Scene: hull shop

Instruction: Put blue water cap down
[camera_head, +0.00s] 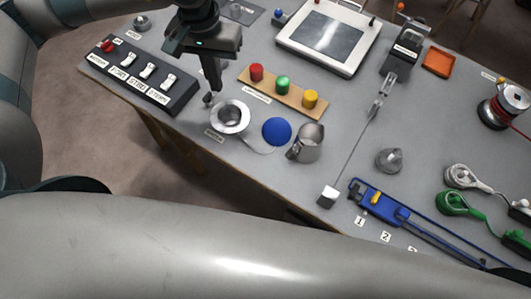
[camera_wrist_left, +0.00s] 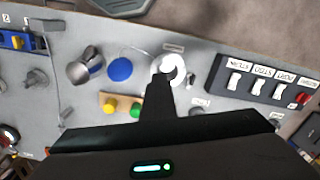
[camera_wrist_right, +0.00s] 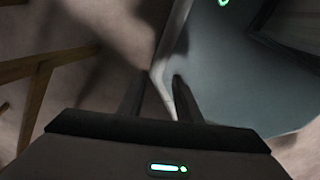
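The blue water cap (camera_head: 277,131) is a round blue disc lying on the grey table. A thin tether runs from it to the pale filler ring (camera_head: 231,116), whose opening is uncovered. The cap also shows in the left wrist view (camera_wrist_left: 121,69), beside the ring (camera_wrist_left: 174,67). My left gripper (camera_head: 214,90) points down just behind the ring, apart from the cap. Its fingers (camera_wrist_left: 161,82) look closed together, with nothing seen between them. My right gripper (camera_wrist_right: 158,92) is outside the head view; its fingers are apart and empty, over the floor.
A metal jug (camera_head: 306,143) stands just right of the cap. A wooden strip with red, green and yellow knobs (camera_head: 282,86) lies behind it. A black switch panel (camera_head: 140,76) is at left. The table's front edge runs close by.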

